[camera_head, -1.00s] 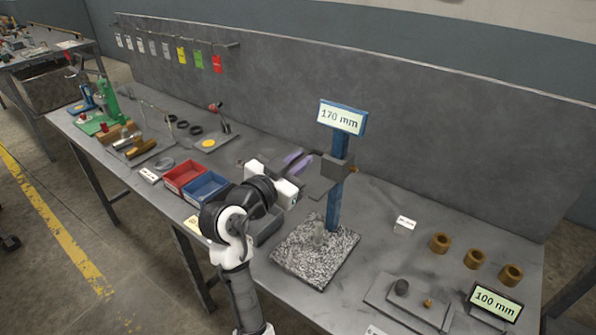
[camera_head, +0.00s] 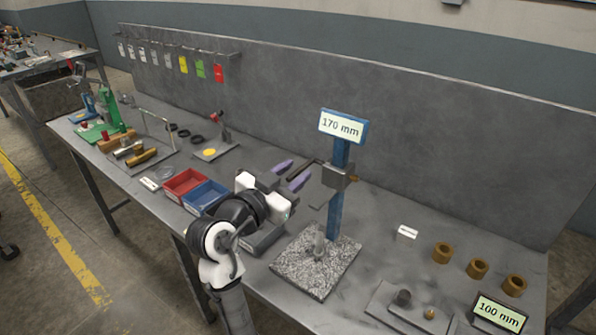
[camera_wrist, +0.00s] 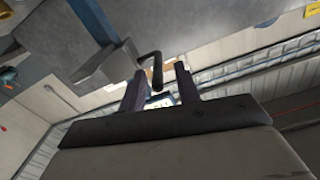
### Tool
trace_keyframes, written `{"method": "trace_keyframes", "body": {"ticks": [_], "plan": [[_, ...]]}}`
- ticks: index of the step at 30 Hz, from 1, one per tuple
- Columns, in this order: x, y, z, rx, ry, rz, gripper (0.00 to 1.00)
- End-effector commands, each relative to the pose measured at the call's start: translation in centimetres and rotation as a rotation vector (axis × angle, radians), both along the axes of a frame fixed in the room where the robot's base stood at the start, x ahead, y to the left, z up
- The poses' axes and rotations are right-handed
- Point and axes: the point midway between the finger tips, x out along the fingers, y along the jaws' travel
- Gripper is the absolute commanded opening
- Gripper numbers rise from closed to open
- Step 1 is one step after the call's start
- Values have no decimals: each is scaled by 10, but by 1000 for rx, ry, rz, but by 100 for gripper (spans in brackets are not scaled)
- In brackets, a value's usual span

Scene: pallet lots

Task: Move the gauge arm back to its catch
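The height gauge has a blue column (camera_head: 336,215) with a 170 mm display (camera_head: 342,126) and a grey carriage block (camera_head: 336,177). A dark bent bar, seemingly the gauge arm (camera_head: 309,165), reaches left from the carriage. My gripper (camera_head: 291,174) has purple fingers and is open beside the carriage, at the bar's end. In the wrist view the hooked end of the bar (camera_wrist: 157,70) shows between my fingertips (camera_wrist: 159,80), with gaps on both sides. I cannot make out the catch for certain.
The gauge stands on a speckled stone base (camera_head: 315,265). Red (camera_head: 185,183) and blue (camera_head: 206,196) bins lie left of my arm. Several brass rings (camera_head: 477,268) and a 100 mm display (camera_head: 499,314) are at the right. A tall grey panel (camera_head: 420,150) backs the bench.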

Motion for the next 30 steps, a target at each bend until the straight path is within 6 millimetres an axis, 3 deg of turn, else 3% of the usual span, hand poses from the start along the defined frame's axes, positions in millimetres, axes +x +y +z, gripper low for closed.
{"method": "trace_keyframes", "body": {"ticks": [9, 15, 30], "plan": [[-59, 45, -2, 2, -4, 7, 33], [-84, 62, -1, 0, -3, 5, 33], [-93, 67, 0, 0, -2, 1, 33]]}}
